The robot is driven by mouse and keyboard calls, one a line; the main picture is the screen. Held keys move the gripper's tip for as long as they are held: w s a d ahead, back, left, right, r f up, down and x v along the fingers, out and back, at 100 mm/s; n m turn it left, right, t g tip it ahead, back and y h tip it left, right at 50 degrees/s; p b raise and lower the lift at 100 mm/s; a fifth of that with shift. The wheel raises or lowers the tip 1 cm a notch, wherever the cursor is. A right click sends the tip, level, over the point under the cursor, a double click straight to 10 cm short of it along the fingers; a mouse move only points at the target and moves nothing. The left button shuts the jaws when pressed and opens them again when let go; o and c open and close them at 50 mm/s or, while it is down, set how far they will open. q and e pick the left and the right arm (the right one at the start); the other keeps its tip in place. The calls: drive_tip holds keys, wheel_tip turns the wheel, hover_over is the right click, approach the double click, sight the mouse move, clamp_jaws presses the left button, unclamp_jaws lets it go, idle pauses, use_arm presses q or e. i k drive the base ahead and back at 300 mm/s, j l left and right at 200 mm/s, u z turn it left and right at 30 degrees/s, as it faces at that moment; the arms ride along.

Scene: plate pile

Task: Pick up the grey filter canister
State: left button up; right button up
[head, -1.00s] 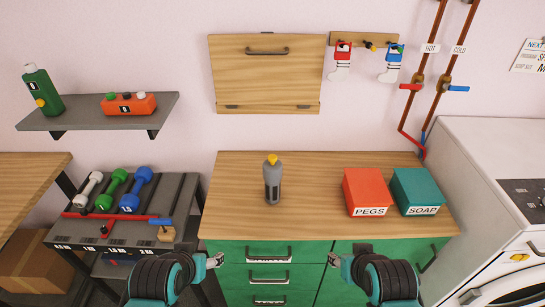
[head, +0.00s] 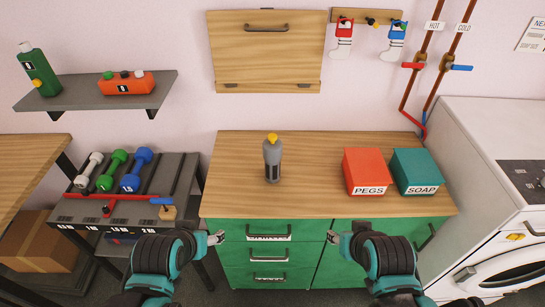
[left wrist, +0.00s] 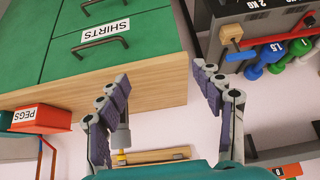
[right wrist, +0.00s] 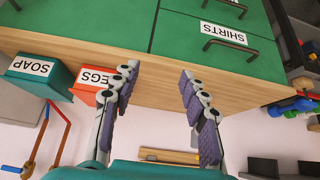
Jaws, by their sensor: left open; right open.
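The grey filter canister (head: 272,160) stands upright on the wooden counter (head: 310,200), left of the middle, with a yellow top and a dark label. In the left wrist view the canister (left wrist: 121,138) is partly hidden behind a finger. My left gripper (head: 219,238) is open and empty in front of the counter, left of and below the canister. My right gripper (head: 332,238) is open and empty in front of the green drawers, to the right of and below it. Both are apart from the canister.
A red PEGS box (head: 368,172) and a teal SOAP box (head: 417,172) stand on the counter's right. A rack with dumbbells (head: 131,183) is at the left. A washing machine (head: 500,200) stands at the right. The counter around the canister is clear.

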sight(271, 153)
drive_tip(key=z, duration=1.85)
drive_tip(key=u, duration=1.8)
drive_tip(key=j+z, duration=0.2)
drive_tip(key=j, duration=0.25)
drive_tip(key=k+j+z, duration=0.15)
drive_tip(key=j, duration=0.25)
drive_tip(key=k+j+z, duration=0.2)
drive_tip(key=j, duration=0.2)
drive_tip(key=i+l, duration=0.2)
drive_tip(key=i, duration=0.1)
